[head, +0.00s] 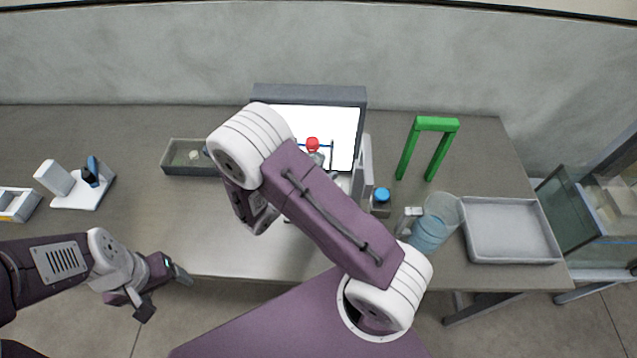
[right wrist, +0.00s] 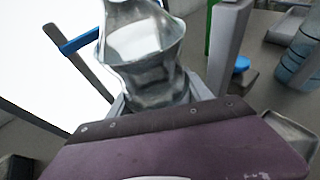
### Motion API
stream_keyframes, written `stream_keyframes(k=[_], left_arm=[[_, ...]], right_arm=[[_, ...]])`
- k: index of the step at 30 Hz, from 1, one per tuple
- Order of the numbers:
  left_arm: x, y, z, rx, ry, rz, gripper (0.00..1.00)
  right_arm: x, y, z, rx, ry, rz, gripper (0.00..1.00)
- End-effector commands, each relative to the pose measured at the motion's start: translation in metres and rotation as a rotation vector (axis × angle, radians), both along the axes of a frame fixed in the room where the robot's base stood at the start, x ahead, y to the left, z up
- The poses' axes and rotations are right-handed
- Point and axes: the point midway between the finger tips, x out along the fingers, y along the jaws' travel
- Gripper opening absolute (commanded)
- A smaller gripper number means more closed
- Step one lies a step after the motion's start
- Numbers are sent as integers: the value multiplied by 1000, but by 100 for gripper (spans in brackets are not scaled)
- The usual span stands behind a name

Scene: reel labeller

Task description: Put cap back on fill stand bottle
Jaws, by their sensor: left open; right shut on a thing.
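My right gripper (right wrist: 160,103) is shut on a clear, shiny bottle-like thing (right wrist: 142,48) in the right wrist view; its top is cut off there. In the head view my right arm hides this gripper. A red cap-like piece (head: 312,144) shows above a greyish clear body (head: 318,158) before the bright panel. A blue cap (head: 382,195) sits on a small dark block right of a grey upright (head: 362,170); it also shows in the right wrist view (right wrist: 242,64). I cannot tell which bottle it belongs to. My left gripper (head: 163,284) is open and empty at the table's front edge.
A bright panel in a grey frame (head: 308,93) stands at the back. A green arch (head: 436,124), a clear bluish container (head: 430,232) and a grey tray (head: 510,260) are on the right. A shallow bin (head: 185,171) and white holder (head: 70,190) are left. The left-middle table is clear.

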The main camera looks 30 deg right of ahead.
Motion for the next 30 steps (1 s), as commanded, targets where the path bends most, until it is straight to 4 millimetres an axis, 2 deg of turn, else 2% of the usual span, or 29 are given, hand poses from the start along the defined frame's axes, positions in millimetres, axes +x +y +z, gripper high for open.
stream_keyframes(k=[8,15,18,30], left_arm=[[0,0,0,0,0,0,74],[0,0,-1,0,0,0,74],[0,0,0,0,0,0,74],[0,0,-5,0,0,0,74]], right_arm=[[1,0,0,-1,-3,0,0],[0,0,-34,-3,1,1,0],[0,0,-41,-2,0,0,0],[0,0,-47,-1,-2,1,0]])
